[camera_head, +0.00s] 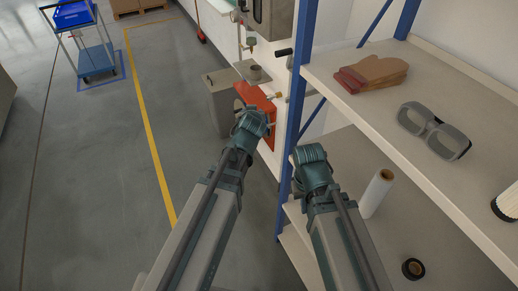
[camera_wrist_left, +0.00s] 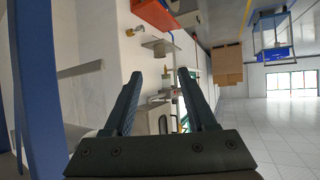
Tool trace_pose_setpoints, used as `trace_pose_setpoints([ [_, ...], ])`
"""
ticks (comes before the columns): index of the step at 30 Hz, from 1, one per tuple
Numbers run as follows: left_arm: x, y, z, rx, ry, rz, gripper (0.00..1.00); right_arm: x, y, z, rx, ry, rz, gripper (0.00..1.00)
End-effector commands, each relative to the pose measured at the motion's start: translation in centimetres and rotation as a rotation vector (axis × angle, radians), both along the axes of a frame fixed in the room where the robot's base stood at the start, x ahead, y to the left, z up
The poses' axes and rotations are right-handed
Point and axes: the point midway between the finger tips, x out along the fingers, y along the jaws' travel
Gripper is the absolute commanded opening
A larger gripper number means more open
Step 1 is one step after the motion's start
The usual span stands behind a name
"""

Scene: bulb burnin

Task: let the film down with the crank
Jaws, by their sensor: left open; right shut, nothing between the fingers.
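No film or crank can be picked out for certain. A black-ended handle (camera_head: 283,52) sticks out from the white wall beside the blue rack post; I cannot tell whether it is the crank. A pale upright roll (camera_head: 380,182) stands on the lower shelf. My left gripper (camera_wrist_left: 158,76) is open, with nothing between its fingers in the left wrist view; its arm reaches toward the red-orange box (camera_head: 262,101) in the head view. My right gripper (camera_head: 311,154) is shut and empty beside the blue post, left of the roll; its fingertips are hardly visible.
The rack's upper shelf (camera_head: 352,98) holds gloves (camera_head: 373,73) and goggles (camera_head: 434,132). A dark tape roll (camera_head: 413,268) lies lower down. A grey bin (camera_head: 222,102) stands by the wall. A trolley (camera_head: 95,58) is far left; the floor between is clear.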

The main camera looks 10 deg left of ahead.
Motion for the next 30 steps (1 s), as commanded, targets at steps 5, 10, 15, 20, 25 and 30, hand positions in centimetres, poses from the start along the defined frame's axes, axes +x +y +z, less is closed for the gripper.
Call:
trace_pose_setpoints([
  [5,-2.5,-1.1,-2.0,0.024,0.133,-0.009,0.57,0.0,0.0,0.3,0.000,0.000,0.000,0.00],
  [10,-5.1,-2.1,-3.8,0.046,0.263,-0.027,0.57,0.0,0.0,0.6,0.000,0.000,0.000,0.00],
  [15,-7.4,-3.1,-5.2,0.064,0.373,-0.052,0.57,0.0,0.0,0.8,0.000,0.000,0.000,0.00],
  [20,-9.2,-3.7,-6.1,0.076,0.453,-0.073,0.57,0.0,0.0,0.9,0.000,0.000,0.000,0.00],
  [25,-10.3,-4.1,-6.6,0.084,0.501,-0.088,0.57,0.0,0.0,1.0,0.000,0.000,0.000,0.00],
  [30,-10.7,-4.3,-6.8,0.086,0.516,-0.093,0.57,0.0,0.0,1.0,0.000,0.000,0.000,0.00],
])
